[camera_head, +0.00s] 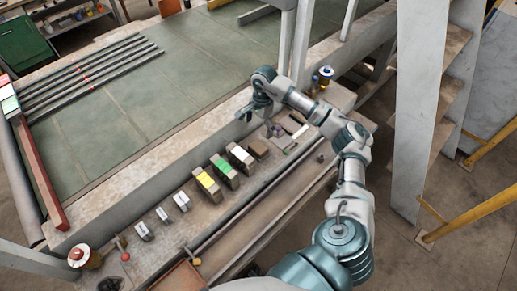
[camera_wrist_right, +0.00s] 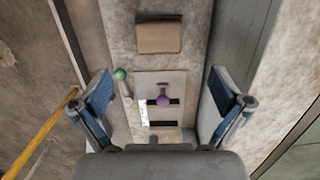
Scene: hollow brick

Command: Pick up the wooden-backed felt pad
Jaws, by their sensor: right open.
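A brown block (camera_head: 258,148), which looks like the wooden-backed felt pad, lies on the stone ledge at the right end of a row of blocks. In the right wrist view a tan-brown block (camera_wrist_right: 158,37), apparently the same one, lies near the top, beyond the fingertips. My right gripper (camera_head: 256,117) is open and empty above the ledge. In the wrist view its blue-padded fingers (camera_wrist_right: 166,105) are spread wide on either side of a metal plate, with the brown block ahead of them. My left gripper is out of view.
White-topped (camera_head: 240,155), green-topped (camera_head: 222,167) and yellow-topped (camera_head: 207,182) blocks stand left of the brown block. A can (camera_head: 325,76) stands at the ledge's far end.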

